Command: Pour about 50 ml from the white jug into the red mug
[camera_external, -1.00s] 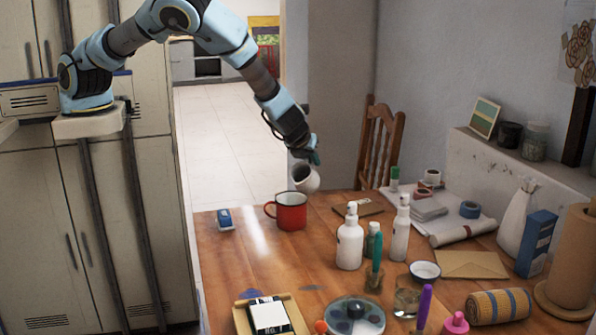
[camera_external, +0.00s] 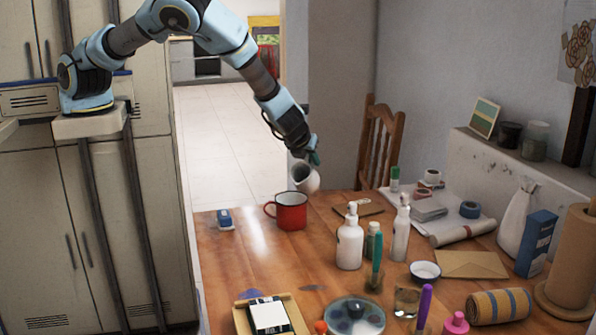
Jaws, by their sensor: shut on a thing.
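The white jug (camera_external: 308,179) is tilted above the red mug, with its opening facing left and down. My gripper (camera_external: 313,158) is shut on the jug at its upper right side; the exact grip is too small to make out. The red mug (camera_external: 292,212) stands upright on the wooden table (camera_external: 255,262), with a dark rim and its handle to the left. The jug is just above and slightly right of the mug's rim. I cannot make out any liquid stream or the level inside the mug.
White pump bottles (camera_external: 350,240) stand to the right, in front of the mug. A wooden chair (camera_external: 381,145) stands behind the table. The table left and in front of the mug is mostly clear.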

